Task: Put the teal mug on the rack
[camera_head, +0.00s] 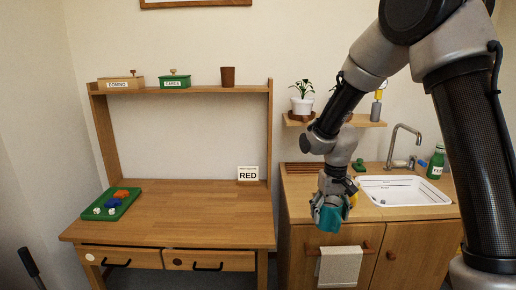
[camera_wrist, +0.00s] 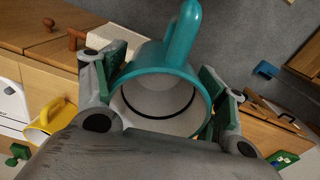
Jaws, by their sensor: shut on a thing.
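The teal mug (camera_head: 328,218) is in my gripper (camera_head: 331,204), held in front of the sink counter's front edge, above the hanging towel. In the wrist view the mug (camera_wrist: 148,66) sits between the two fingers, which are shut on its outer sides. Its white inside faces the wrist camera and its handle points to the top of the picture. A slatted wooden rack (camera_head: 301,169) lies flat on the counter's back left, apart from the mug. My arm may hide part of it.
A yellow mug (camera_wrist: 40,125) stands on the counter, mostly hidden behind my gripper in the head view. The white sink (camera_head: 405,190), a tap (camera_head: 405,135) and a green bottle (camera_head: 436,162) are to the right. A shelf (camera_head: 372,124) with a potted plant (camera_head: 302,102) overhangs the rack.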

